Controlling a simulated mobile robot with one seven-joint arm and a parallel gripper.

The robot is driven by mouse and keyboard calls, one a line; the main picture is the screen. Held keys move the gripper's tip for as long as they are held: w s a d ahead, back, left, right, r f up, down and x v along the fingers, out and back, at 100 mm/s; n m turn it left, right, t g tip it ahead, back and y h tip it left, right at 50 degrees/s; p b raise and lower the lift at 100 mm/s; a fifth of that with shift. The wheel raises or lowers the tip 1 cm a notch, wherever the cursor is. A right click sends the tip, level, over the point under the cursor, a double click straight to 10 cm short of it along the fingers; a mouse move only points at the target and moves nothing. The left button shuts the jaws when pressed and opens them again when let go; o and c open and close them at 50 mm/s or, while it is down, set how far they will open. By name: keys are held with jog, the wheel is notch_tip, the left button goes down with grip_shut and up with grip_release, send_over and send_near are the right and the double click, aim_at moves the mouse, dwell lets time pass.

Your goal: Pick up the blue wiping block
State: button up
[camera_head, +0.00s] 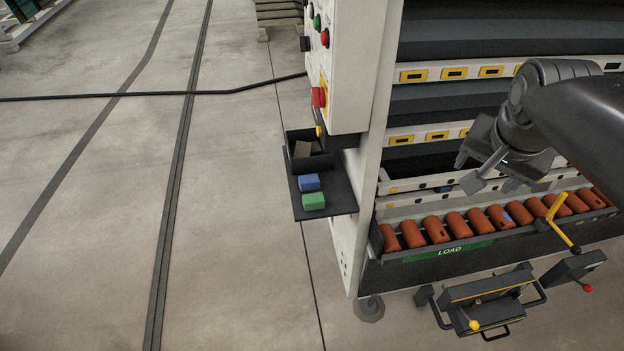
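The blue wiping block (309,182) lies on a small dark shelf (340,199) fixed to the side of the washer, left of centre. A green block (313,202) lies just in front of it on the same shelf. My gripper (487,174) is far to the right of the blue block, over the front of the washer near the loading tray. Its fingers appear spread apart, with nothing seen between them. The blue block's top and front show, and nothing covers it.
A dark open box (309,155) stands behind the blocks. A control panel (343,65) with buttons rises above the shelf. A loading tray (470,250) holds several orange cylinders; a yellow handle (563,225) sticks up there. Floor left of the shelf is open, crossed by a black cable (150,95).

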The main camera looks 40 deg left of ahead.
jog(key=w+a+f+m+g, duration=0.1)
jog(key=a+f, duration=0.3)
jog(key=a, duration=0.9)
jog(key=a+f, duration=0.4)
jog(key=a, duration=0.8)
jog(key=w+a+f+m+g, duration=0.1)
jog(key=a+f, duration=0.3)
jog(key=a, duration=0.9)
jog(key=m+h, duration=0.4)
jog(key=m, duration=0.2)
send_near(307, 179)
jog(key=x, duration=0.3)
jog(key=s+x, duration=0.1)
jog(key=shift+w+f, duration=0.15)
jog(key=shift+f, duration=0.4)
jog(key=x, duration=0.2)
jog(key=w+x, duration=0.1)
jog(key=x, duration=0.2)
jog(key=shift+d+r, duration=0.1)
jog(key=shift+d, duration=0.05)
jog(key=shift+t, duration=0.3)
